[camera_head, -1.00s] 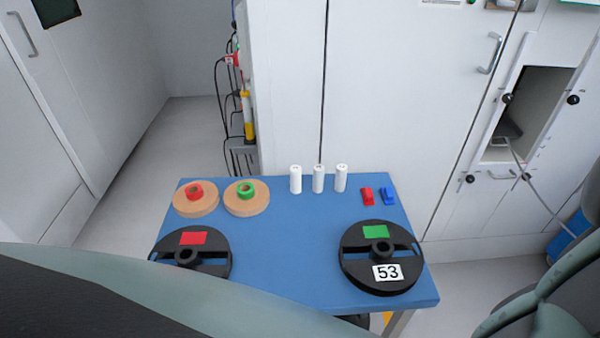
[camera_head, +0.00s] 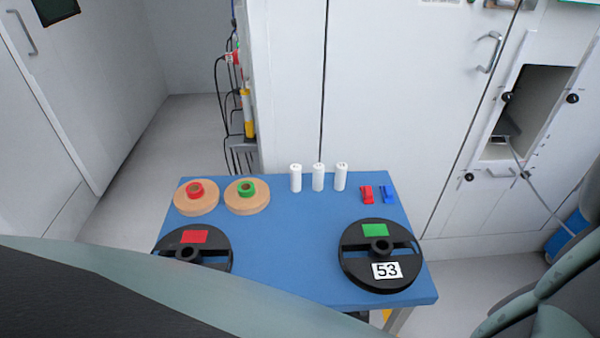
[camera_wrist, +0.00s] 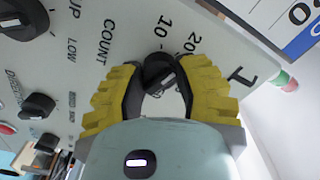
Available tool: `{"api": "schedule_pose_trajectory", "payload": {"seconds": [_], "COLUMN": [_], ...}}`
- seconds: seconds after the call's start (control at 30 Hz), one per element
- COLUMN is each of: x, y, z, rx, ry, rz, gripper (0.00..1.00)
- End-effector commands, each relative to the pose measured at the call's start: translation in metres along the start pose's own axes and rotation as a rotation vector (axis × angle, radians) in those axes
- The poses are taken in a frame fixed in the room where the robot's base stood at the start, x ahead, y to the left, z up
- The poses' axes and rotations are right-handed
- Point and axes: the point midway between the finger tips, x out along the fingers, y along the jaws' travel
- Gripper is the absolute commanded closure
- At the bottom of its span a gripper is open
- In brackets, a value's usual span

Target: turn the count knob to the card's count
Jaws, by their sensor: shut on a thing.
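In the wrist view, the black count knob (camera_wrist: 158,74) stands on a pale panel beside the printed word COUNT, with the marks 10 and 20 above it. My gripper (camera_wrist: 163,80), with its yellow ribbed fingers, is shut on this knob, one finger on each side. The head view does not show my gripper.
Other black knobs (camera_wrist: 38,106) sit on the panel at left. In the head view, a blue table (camera_head: 290,245) bears two black reels, one (camera_head: 355,265) with a "53" label, two tan rolls (camera_head: 247,205), white cylinders (camera_head: 318,178) and red and blue clips (camera_head: 387,195).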

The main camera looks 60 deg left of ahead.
Motion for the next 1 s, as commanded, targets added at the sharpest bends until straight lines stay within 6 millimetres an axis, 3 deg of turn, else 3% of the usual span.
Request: {"api": "schedule_pose_trajectory", "payload": {"seconds": [0.63,0.67,0.93,1.0], "x": [0.0002,0.0002,0.0002,0.0002], "y": [0.0011,0.0012,0.0005,0.0005], "z": [0.0019,0.0019,0.0013,0.0011], "rx": [0.060,0.059,0.059,0.058], "ry": [-0.006,-0.006,-0.004,-0.003], "rz": [0.004,0.004,0.002,0.001], "gripper": [1.00,0.63,0.36,0.34]}}
